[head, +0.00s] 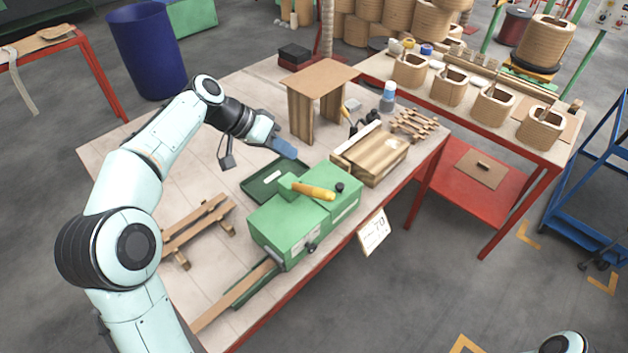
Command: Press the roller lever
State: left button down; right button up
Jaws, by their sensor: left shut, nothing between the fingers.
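A green box-shaped machine (283,232) stands at the front edge of the workbench. A lever with an orange-yellow handle (315,192) lies across its top, and a small black knob sits to the right of the handle. My left gripper (289,152) is shut and empty. In the picture it is above and left of the handle, over the bench and apart from the machine. My right gripper is outside the view; only a bit of my right arm shows at the bottom right.
A small wooden table-like stand (318,82) is behind my left gripper. A wooden box (370,153) sits right of the machine. A wooden rack (200,226) is to its left. A green tray (262,183) lies behind the machine. A second bench (500,125) holds several wound coils.

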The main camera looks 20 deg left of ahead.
pick_arm(q)
send_over(314, 193)
jog(key=w+a, duration=0.1)
notch_tip(314, 193, down, 7)
jog(key=shift+w+r, duration=0.15)
jog(key=shift+r, duration=0.05)
jog(key=shift+s+d+f+b, duration=0.15)
jog(key=shift+s+d+f, duration=0.1)
jog(key=shift+f, duration=0.3)
jog(key=shift+s+d+f+b, duration=0.1)
jog(key=shift+s+f+b, duration=0.1)
jog(key=shift+f, duration=0.35)
jog(key=shift+s+d+f, duration=0.15)
jog(key=shift+s+f, duration=0.15)
jog(key=shift+w+f, duration=0.1)
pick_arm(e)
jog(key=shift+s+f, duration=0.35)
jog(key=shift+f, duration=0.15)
